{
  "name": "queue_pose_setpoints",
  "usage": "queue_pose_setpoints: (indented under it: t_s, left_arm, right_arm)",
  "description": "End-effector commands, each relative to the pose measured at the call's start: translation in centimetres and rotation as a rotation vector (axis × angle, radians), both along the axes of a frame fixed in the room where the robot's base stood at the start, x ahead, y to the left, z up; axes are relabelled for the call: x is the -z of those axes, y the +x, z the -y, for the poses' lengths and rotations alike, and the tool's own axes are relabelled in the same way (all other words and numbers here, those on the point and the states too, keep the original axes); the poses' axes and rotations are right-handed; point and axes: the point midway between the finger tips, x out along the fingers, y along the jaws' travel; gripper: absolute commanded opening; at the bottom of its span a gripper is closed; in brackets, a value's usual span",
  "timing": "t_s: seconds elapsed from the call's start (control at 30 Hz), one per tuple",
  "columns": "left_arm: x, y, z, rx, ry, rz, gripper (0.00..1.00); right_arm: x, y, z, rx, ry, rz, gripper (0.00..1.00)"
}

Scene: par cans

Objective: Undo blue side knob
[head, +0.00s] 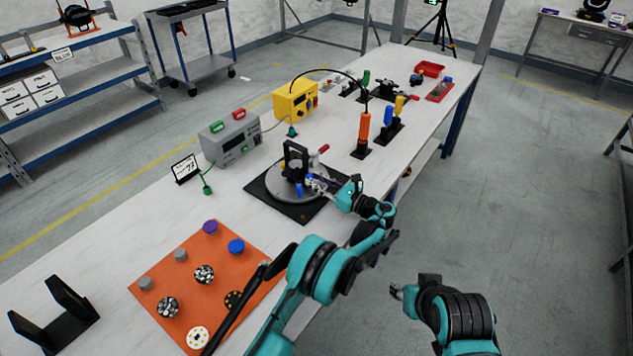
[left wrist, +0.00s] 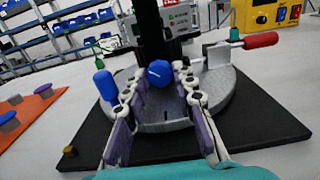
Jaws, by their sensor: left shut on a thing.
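The blue knob (left wrist: 160,72) is a round knob on the side of a black upright bracket (head: 292,160). The bracket stands on a grey round turntable (head: 280,190) on a black square base (left wrist: 268,118). My left gripper (head: 312,180) reaches in from the front right. In the left wrist view its fingers (left wrist: 157,84) are closed on both sides of the blue knob. A separate blue handle (left wrist: 105,85) stands left of the fingers, apart from them. A red-handled lever (left wrist: 260,41) sticks out to the right. My right gripper (head: 397,291) is beyond the table's front edge, its fingers barely visible.
An orange mat (head: 215,265) with several knobs and discs lies at the near left, by a black stand (head: 55,315). A grey box (head: 230,138) and a yellow box (head: 295,100) stand behind. An orange-handled tool (head: 364,128) stands upright to the right.

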Motion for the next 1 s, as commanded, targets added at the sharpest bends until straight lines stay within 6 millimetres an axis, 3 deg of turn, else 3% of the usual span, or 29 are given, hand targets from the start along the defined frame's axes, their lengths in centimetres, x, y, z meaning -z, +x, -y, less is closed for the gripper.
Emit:
queue_pose_setpoints:
  t_s: [0.4, 0.93, 0.97, 1.0]
  left_arm:
    - [0.01, 0.0, -0.04, 0.0, -0.11, 0.163, 0.0]
    - [0.02, 0.01, -0.04, 0.0, -0.125, 0.186, 0.0]
    - [0.02, 0.01, -0.04, 0.0, -0.125, 0.186, 0.31]
    - [0.01, 0.0, -0.04, 0.0, -0.125, 0.185, 0.42]
  right_arm:
    - [0.0, 0.0, 0.0, 0.0, 0.0, 0.0, 0.4]
    - [0.0, 0.0, 0.0, 0.0, 0.0, 0.0, 0.4]
    - [0.0, 0.0, 0.0, 0.0, 0.0, 0.0, 0.4]
    - [0.0, 0.0, 0.0, 0.0, 0.0, 0.0, 0.4]
